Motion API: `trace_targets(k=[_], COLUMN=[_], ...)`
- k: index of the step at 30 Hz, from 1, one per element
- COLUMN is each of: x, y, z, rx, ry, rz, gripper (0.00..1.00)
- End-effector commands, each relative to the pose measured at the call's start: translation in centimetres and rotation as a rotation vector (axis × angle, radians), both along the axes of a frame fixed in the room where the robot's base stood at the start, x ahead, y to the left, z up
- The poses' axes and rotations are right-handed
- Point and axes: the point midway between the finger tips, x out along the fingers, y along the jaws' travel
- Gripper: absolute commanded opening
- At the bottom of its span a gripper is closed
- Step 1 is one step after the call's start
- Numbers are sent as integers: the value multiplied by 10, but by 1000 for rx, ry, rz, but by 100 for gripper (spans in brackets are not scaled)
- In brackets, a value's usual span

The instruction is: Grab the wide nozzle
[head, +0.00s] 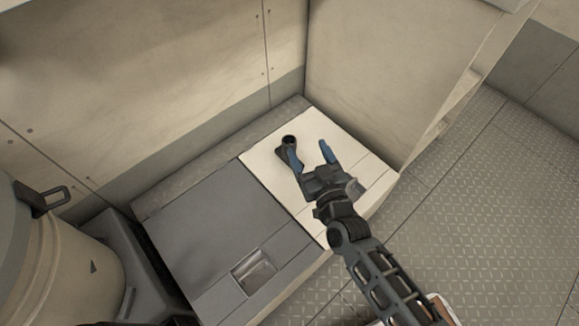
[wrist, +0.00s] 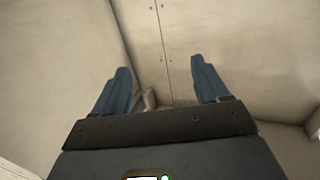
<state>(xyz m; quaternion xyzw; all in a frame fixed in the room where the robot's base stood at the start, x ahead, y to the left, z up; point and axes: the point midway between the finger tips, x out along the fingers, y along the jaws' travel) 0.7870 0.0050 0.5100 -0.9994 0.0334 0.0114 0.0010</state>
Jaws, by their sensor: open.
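The wide nozzle (head: 287,144) is a dark piece with a round opening at its top and a flared lower part, standing on the pale panel at the back of the bench. My gripper (head: 311,153) is open above the pale panel. Its left blue finger overlaps the right side of the nozzle in the head view; I cannot tell whether they touch. In the wrist view, my gripper (wrist: 160,68) shows both blue fingers apart, with a small greyish piece (wrist: 149,99) near the left finger, probably the nozzle, partly hidden by the gripper body.
The pale panel (head: 345,150) is otherwise bare. A grey lid (head: 215,235) with a recessed latch (head: 254,271) lies to its left. Walls rise behind and to the right of the bench. A pale bucket (head: 75,265) stands at the left. Diamond-plate floor (head: 480,200) is open at right.

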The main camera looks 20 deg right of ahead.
Motion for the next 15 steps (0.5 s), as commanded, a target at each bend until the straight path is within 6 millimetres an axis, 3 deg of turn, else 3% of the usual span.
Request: trace_targets(k=[1,6,11,15], x=[18,49,55,55], y=[1,2,2,2], z=[-16,-26,-40,-66], rx=[-1,-3,-4,-4], ry=[-10,-21,-21,-21], rz=[-2,-10,-11,-11], gripper=[74,74,74,74])
